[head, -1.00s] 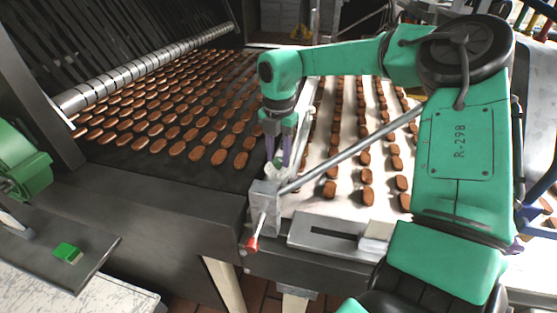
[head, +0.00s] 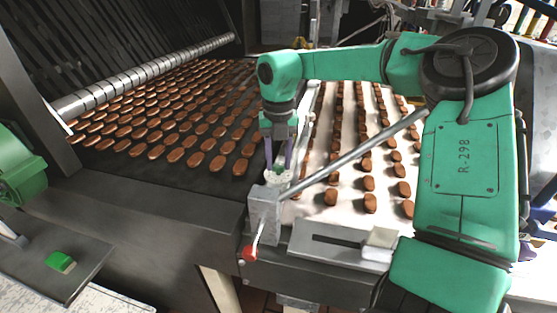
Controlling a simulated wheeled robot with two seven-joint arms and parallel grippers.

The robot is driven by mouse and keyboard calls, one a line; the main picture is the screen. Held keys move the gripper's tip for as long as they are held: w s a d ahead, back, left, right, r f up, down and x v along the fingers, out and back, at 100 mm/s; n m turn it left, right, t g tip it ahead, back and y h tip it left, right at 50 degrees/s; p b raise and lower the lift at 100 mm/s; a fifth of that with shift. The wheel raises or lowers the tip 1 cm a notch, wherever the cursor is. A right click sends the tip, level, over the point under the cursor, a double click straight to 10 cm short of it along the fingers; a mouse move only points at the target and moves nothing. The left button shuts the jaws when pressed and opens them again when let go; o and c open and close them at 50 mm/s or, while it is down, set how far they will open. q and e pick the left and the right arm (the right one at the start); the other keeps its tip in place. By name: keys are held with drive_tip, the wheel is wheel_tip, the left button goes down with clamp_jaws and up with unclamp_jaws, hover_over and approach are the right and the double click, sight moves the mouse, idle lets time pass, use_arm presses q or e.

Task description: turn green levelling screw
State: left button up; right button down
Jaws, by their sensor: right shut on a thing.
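My right gripper (head: 278,162) points down at the corner between the dark belt and the pale belt. The screw sits on top of a grey metal block (head: 264,212) at the near end of the rail between the belts. The fingers cover part of the screw's rim. My left gripper is not in view.
Rows of brown biscuits lie on the dark belt (head: 100,165) and the pale belt (head: 310,205). A red-tipped lever (head: 250,253) hangs below the block. A slanted grey bar (head: 355,158) passes right of the gripper. A slotted metal plate (head: 335,243) lies in front.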

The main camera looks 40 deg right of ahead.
sight(278, 165)
idle(0.3)
drive_tip(key=shift+c, duration=2.4)
unclamp_jaws()
wheel_tip(278, 165, up, 15)
drive_tip(key=shift+f, duration=0.2)
